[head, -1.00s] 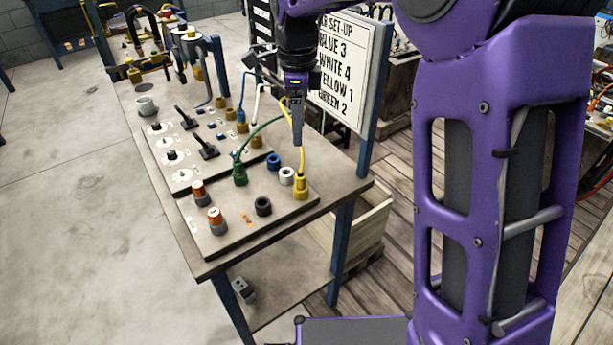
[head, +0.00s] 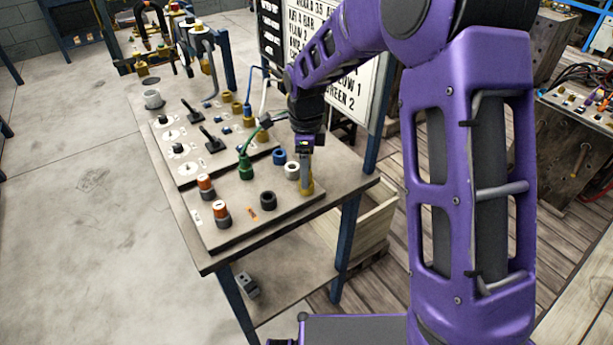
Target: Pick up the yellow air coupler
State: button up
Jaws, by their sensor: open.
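The yellow air coupler (head: 307,188) stands upright at the right end of the board on the bench, by the bench's right edge. My gripper (head: 306,178) points down right over it, with its fingers at the coupler's upper part. The fingers hide the top of the coupler and most of its yellow hose. I cannot tell whether the fingers touch it. My gripper is open.
A white socket (head: 292,171) and a blue socket (head: 279,157) sit close left of the coupler. A green coupler (head: 246,168) with a green hose, a black socket (head: 268,200) and orange-topped knobs (head: 222,214) stand farther left. A sign (head: 297,45) stands behind the arm.

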jog(key=shift+f, duration=0.2)
grip_shut()
jog(key=shift+r, duration=0.1)
